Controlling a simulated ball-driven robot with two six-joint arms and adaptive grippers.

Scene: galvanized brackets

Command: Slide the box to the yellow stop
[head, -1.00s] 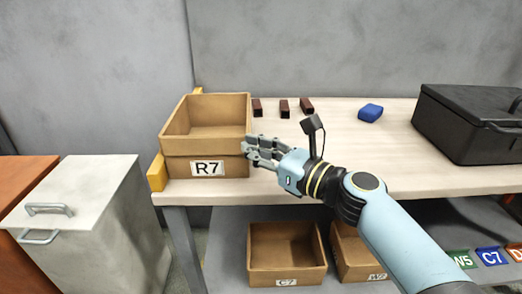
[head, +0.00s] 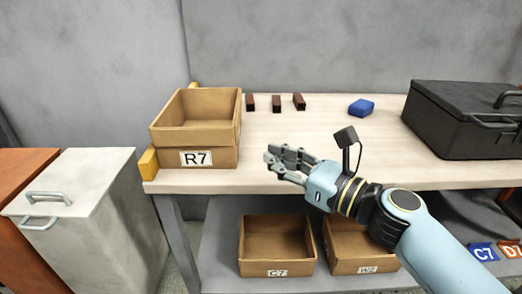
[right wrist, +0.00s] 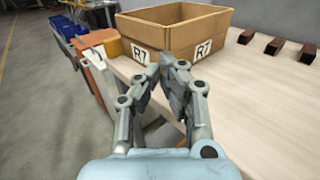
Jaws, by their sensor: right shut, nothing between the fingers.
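The brown open box marked R7 (head: 210,157) sits upright at the left end of the tabletop; it also shows in the right wrist view (right wrist: 180,42). The yellow stop (head: 148,163) runs along the table's left edge, mostly hidden behind the box, with its ends showing. The box's left side appears to be against the stop. My right gripper (head: 270,155) is shut and empty, to the right of the box with a gap between them. It also shows in the right wrist view (right wrist: 168,62), in front of the box. My left gripper is out of view.
Three dark brown bars (head: 276,103) and a blue block (head: 361,107) lie toward the table's back. A black case (head: 462,125) stands at the right. Bins C7 (head: 277,268) and W2 (head: 362,262) are on the lower shelf. The tabletop right of the box is mostly clear.

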